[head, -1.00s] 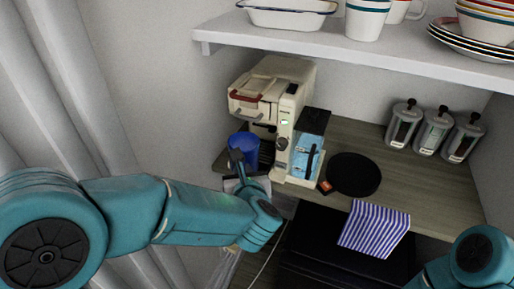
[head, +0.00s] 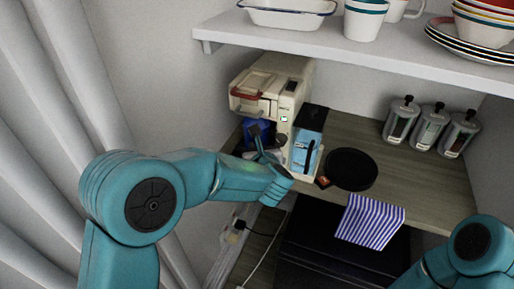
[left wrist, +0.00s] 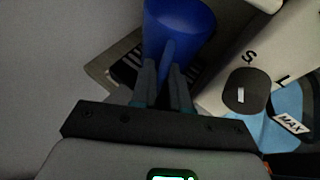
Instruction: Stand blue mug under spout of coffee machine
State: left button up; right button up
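The blue mug (head: 257,129) is upright below the front overhang of the cream coffee machine (head: 272,86). The overhang hides its top, and my left gripper (head: 262,149) partly covers it. In the left wrist view the mug (left wrist: 180,28) is at the top, with its handle between the two fingers of my left gripper (left wrist: 163,72), which is shut on it. The black slotted drip tray (left wrist: 125,73) shows below and beside the mug. I cannot tell whether the mug touches it. The spout is hidden. My right gripper is out of view; only its arm shows at lower right.
A blue packet (head: 305,150) stands right of the machine. A round black plate (head: 351,169) and a striped cloth (head: 370,222) lie on the counter. Several jars (head: 430,128) stand at back right. A shelf (head: 370,48) with dishes hangs above.

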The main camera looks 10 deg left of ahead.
pick_arm(q)
jog(key=o, duration=0.4)
jog(key=shift+c, duration=0.2)
jog(key=shift+s, duration=0.1)
jog(key=b+v, duration=0.1)
jog(key=v, duration=1)
jog(key=shift+s+r+b, duration=0.2)
jog(key=shift+s+b, duration=0.15)
jog(key=shift+s+d, duration=0.1)
jog(key=shift+d, duration=0.1)
